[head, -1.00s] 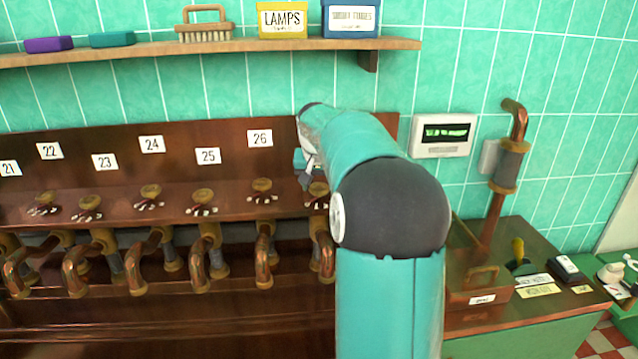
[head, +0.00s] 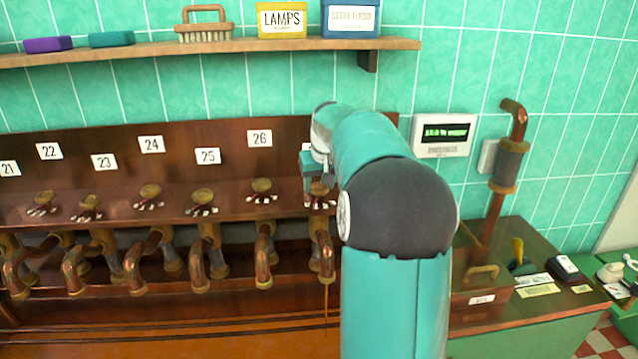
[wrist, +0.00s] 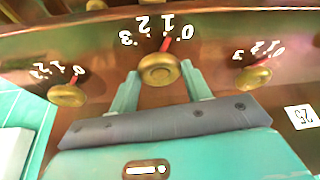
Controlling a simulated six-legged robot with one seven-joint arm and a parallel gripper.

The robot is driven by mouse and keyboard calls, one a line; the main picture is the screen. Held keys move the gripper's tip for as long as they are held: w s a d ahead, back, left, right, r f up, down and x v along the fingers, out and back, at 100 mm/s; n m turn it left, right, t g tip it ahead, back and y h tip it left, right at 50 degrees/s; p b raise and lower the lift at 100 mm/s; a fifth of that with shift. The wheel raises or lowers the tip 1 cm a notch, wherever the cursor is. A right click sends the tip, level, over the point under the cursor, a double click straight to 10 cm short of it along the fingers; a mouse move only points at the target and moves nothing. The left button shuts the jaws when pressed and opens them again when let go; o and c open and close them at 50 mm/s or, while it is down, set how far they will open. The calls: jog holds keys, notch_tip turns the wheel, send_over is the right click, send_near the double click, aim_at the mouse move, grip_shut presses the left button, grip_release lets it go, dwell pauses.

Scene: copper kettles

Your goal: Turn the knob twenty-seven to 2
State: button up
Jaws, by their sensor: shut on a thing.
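The knob between my fingers (wrist: 157,72) is a round brass knob with a red pointer, on a sloping copper panel. Its scale reads 0, 1, 2, 3; the pointer stands close to the 1, slightly toward the 0. My gripper (wrist: 163,88) is shut on this knob, one finger on each side. In the head view my gripper (head: 318,180) is at the knob right of plate 26 (head: 260,139); my arm hides any plate above it. A thin vertical streak shows below the spout (head: 325,262) under this knob.
In the wrist view, neighbouring knobs stand left (wrist: 66,94) and right (wrist: 253,77), both with pointers near 0. A shelf (head: 200,50) with boxes and a brush runs above. A wall display (head: 443,135) and a copper pipe (head: 508,165) are to the right.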

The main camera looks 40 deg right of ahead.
jog(key=n, duration=0.2)
jog(key=n+y, duration=0.1)
jog(key=shift+d+n+y, duration=0.2)
jog(key=shift+n+y, duration=0.1)
jog(key=shift+n, duration=0.1)
jog(key=shift+d+n+y, duration=0.1)
jog(key=shift+n+y, duration=0.6)
jog(key=shift+n, duration=1.2)
jog(key=o, duration=1)
jog(key=v, duration=1.4)
jog(key=shift+s+f, duration=0.1)
